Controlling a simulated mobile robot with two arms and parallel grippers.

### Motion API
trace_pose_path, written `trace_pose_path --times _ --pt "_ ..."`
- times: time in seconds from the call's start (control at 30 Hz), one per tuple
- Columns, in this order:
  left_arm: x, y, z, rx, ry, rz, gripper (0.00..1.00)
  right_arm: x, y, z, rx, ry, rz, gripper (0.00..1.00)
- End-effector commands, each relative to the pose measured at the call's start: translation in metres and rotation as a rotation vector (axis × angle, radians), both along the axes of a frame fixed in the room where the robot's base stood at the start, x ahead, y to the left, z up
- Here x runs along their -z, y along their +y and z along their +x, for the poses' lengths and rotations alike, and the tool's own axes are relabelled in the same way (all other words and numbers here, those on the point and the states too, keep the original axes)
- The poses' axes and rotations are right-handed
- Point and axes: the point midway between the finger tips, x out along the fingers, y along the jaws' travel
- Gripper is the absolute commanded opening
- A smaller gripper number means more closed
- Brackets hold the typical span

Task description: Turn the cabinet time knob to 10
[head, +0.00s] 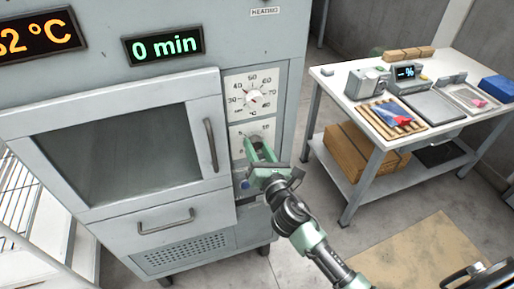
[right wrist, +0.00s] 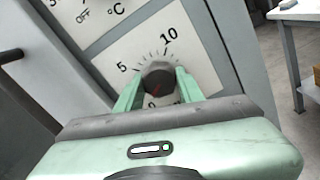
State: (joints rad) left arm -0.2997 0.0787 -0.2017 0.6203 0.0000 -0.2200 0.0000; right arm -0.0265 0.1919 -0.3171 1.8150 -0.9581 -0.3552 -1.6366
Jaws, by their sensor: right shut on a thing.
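The heating cabinet (head: 100,195) stands at the left. Its green display (head: 163,46) reads 0 min. The time knob (right wrist: 158,77) is dark grey and sits on a white dial plate (right wrist: 197,62) marked 0, 5 and 10. A red mark on the knob is near the 0 side. My right gripper (head: 256,150) reaches the lower dial, and in the right wrist view its green fingers are shut on the knob, one on each side. In the head view the gripper hides most of this knob. My left gripper is not clearly in view.
The temperature dial (head: 252,97) sits just above the time dial. The cabinet door handle (head: 210,145) sticks out left of the dials. A white table (head: 340,88) with small instruments and boxes stands at the right. Floor between cabinet and table is clear.

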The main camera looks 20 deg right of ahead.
Motion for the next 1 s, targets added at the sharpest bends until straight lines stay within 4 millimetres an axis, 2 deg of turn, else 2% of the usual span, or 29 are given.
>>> trace_pose_path --times 1.0 --pt "0.0077 0.0008 0.0005 -0.002 0.0 0.001 0.59 0.0 0.0006 -0.0002 0.002 0.034 0.968 0.0"
